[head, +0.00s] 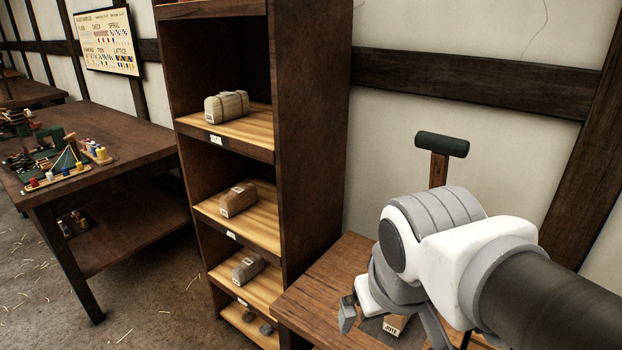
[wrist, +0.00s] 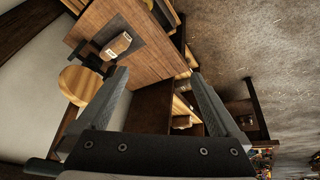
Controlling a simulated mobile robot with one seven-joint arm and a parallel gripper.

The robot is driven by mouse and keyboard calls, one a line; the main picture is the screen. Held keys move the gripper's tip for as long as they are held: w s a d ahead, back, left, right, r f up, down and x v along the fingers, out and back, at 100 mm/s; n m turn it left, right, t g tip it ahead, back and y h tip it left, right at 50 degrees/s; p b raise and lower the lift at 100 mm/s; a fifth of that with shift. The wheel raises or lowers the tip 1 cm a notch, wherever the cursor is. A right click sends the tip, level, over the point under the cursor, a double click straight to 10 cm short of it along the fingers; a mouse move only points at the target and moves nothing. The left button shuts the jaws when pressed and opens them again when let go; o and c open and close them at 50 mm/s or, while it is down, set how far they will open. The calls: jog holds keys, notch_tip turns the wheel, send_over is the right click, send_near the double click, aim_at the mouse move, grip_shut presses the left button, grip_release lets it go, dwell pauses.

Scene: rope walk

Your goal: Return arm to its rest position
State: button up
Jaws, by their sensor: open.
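My gripper (wrist: 170,95) is open and empty in the wrist view, its two dark fingers spread apart. In the head view my arm reaches in from the right, and the gripper hangs over the small wooden table (head: 318,290) at the lower right. The gripper is apart from the block.
A tall shelf (head: 312,130) stands left of the small table, with wrapped bundles (head: 227,106) on its boards. A dark green-topped post (head: 441,145) rises behind my arm. A workbench (head: 125,145) with coloured bobbins stands at the left. Straw-strewn floor (head: 160,300) is open between bench and shelf.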

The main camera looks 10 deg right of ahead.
jog(key=shift+s+a+r+t+y, duration=0.15)
jog(key=shift+a+r+t+y, duration=0.35)
jog(key=shift+a+r, duration=0.45)
notch_tip(320, 180, up, 13)
jog(key=p, duration=1.3)
